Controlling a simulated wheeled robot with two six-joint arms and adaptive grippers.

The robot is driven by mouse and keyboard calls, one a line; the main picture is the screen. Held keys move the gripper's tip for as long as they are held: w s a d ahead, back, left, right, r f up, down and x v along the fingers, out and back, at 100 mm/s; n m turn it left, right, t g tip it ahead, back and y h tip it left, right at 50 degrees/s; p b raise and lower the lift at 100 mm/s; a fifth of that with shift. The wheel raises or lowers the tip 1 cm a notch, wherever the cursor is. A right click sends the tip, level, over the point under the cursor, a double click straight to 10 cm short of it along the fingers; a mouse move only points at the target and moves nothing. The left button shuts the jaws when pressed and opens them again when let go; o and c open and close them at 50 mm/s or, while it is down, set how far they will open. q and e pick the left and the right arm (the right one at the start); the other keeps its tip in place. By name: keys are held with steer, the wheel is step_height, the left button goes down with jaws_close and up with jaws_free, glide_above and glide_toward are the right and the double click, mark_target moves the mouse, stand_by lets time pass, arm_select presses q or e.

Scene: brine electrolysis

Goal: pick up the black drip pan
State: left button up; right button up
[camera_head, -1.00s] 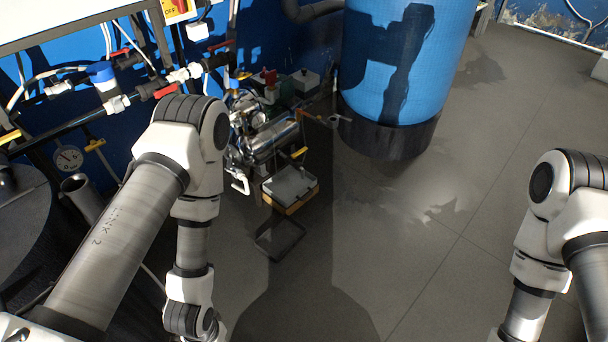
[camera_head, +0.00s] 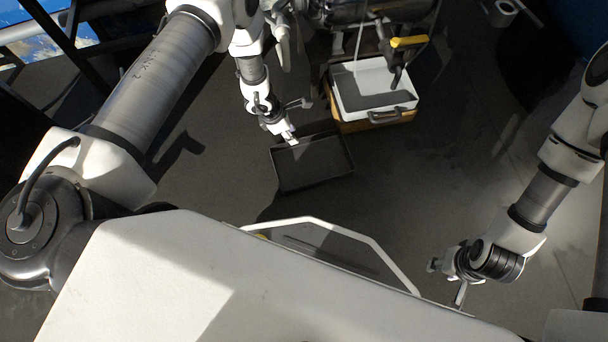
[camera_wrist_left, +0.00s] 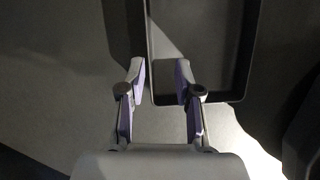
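The black drip pan (camera_head: 314,178) lies flat on the dark floor, a shallow rectangular tray with a thin rim. My left gripper (camera_head: 290,138) is over its upper-left rim in the head view. In the left wrist view my left gripper (camera_wrist_left: 160,72) is open, its two fingers apart. The pan (camera_wrist_left: 248,50) extends up and right there, and its left wall runs between the fingertips in the picture. I cannot tell whether the fingers touch it. My right gripper (camera_head: 460,292) hangs at the lower right, away from the pan; its fingers are too small to read.
A white tray (camera_head: 345,98) with a grey inside sits on a yellow-brown box (camera_head: 372,122) just right of the pan. A yellow-handled valve (camera_head: 408,42) and metal piping stand above it. The floor (camera_head: 420,200) right of the pan is clear.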

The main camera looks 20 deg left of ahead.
mark_target(304, 138)
arm_select(q)
steer(key=w, duration=0.1)
steer(key=w+f, duration=0.1)
steer(key=f+n+b, duration=0.1)
steer(key=shift+w+d+f+t, duration=0.25)
steer(key=shift+w+t, duration=0.15)
steer(key=b+x, duration=0.1)
steer(key=x, duration=0.1)
steer(key=b+x, duration=0.4)
steer(key=shift+s+d, duration=0.15)
steer(key=shift+d, duration=0.15)
steer(key=shift+d+f, duration=0.1)
steer(key=shift+f, duration=0.1)
steer(key=shift+r, duration=0.25)
jaws_close()
arm_select(e)
step_height(304, 138, down, 8)
steer(key=shift+w+r, duration=0.25)
